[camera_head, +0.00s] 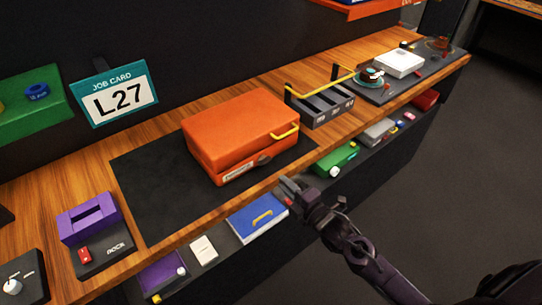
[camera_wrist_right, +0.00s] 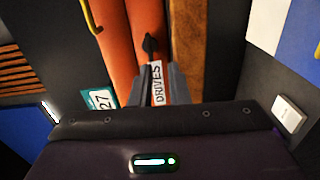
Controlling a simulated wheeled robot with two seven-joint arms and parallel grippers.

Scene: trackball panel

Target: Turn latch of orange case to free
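The orange case (camera_head: 235,125) lies closed on a dark mat, with a yellow handle (camera_head: 285,132) at its front right. A dark latch (camera_head: 264,158) is on its front face, right of a white label (camera_head: 238,171). In the right wrist view, the case (camera_wrist_right: 116,60) shows its dark pointed latch (camera_wrist_right: 150,46) and the label DRIVES (camera_wrist_right: 156,85). My right gripper (camera_head: 289,188) is in front of the case, apart from it. In the wrist view its two fingers (camera_wrist_right: 158,80) stand apart with nothing between them; the latch is beyond them. My left gripper is out of view.
The dark mat (camera_head: 145,190) is clear left of the case. A grey rack (camera_head: 322,106) with yellow rails stands to its right. Below the bench edge, a lower shelf holds a blue box (camera_head: 258,218) and a green item (camera_head: 337,160). A purple box (camera_head: 88,220) stands at left.

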